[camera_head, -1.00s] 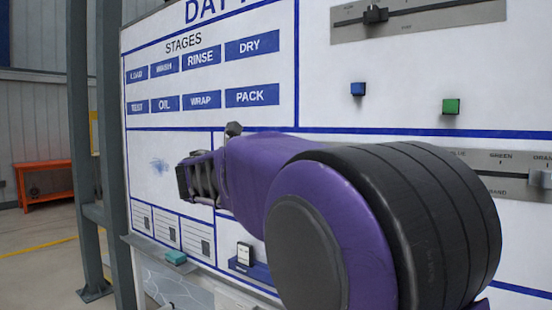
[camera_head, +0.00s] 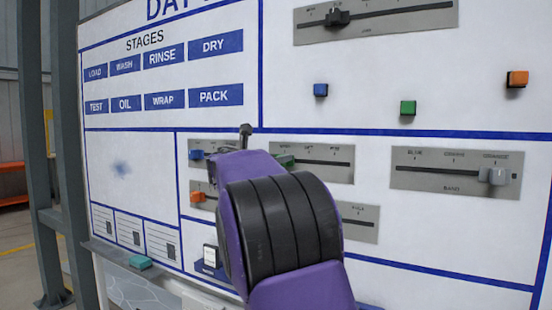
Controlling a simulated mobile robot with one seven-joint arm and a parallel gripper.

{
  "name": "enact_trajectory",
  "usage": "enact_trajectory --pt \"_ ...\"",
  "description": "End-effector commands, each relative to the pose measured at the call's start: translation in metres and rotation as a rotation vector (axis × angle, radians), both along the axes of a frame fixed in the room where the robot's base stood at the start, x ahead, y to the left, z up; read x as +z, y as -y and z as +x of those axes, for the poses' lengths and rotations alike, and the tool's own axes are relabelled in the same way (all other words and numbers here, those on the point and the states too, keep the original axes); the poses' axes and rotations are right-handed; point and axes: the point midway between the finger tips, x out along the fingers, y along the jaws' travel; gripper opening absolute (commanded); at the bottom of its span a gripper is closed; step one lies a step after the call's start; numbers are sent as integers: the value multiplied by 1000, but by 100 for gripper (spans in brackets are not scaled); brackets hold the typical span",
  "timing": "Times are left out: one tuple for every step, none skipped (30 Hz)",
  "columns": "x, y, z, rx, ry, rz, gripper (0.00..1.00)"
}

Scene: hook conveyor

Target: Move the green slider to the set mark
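The green slider (camera_head: 286,160) is a small dark green knob near the left end of the slot on the upper middle grey plate (camera_head: 315,176), partly hidden behind my purple and black arm. Small labels stand above that slot, but I cannot read which is the set mark. My arm fills the lower middle of the view, just in front of this plate.
A blue slider (camera_head: 196,154) and an orange slider (camera_head: 198,196) sit left of my arm. A grey slider (camera_head: 494,176) is at right, a black one (camera_head: 337,17) on top. Blue (camera_head: 320,89), green (camera_head: 408,107) and orange (camera_head: 517,78) blocks stick to the board.

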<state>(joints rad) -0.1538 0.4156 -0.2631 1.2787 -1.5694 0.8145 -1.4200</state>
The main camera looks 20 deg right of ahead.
Motion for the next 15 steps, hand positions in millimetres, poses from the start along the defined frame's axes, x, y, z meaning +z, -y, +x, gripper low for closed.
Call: enact_trajectory --pt "0 0 0 0 0 0 60" --pt "0 0 0 0 0 0 60" --pt "0 0 0 0 0 0 60" --pt "0 0 0 0 0 0 60" --pt "0 0 0 0 1 1 60" --pt "0 0 0 0 1 1 60" --pt "0 0 0 0 1 1 55" --pt "0 0 0 0 1 1 49" --pt "0 0 0 0 1 1 42" --pt "0 0 0 0 1 1 37" --pt "0 0 0 0 1 1 31" --pt "0 0 0 0 1 1 24" --pt "0 0 0 0 1 1 19" --pt "0 0 0 0 1 1 13" --pt "0 0 0 0 1 1 6"
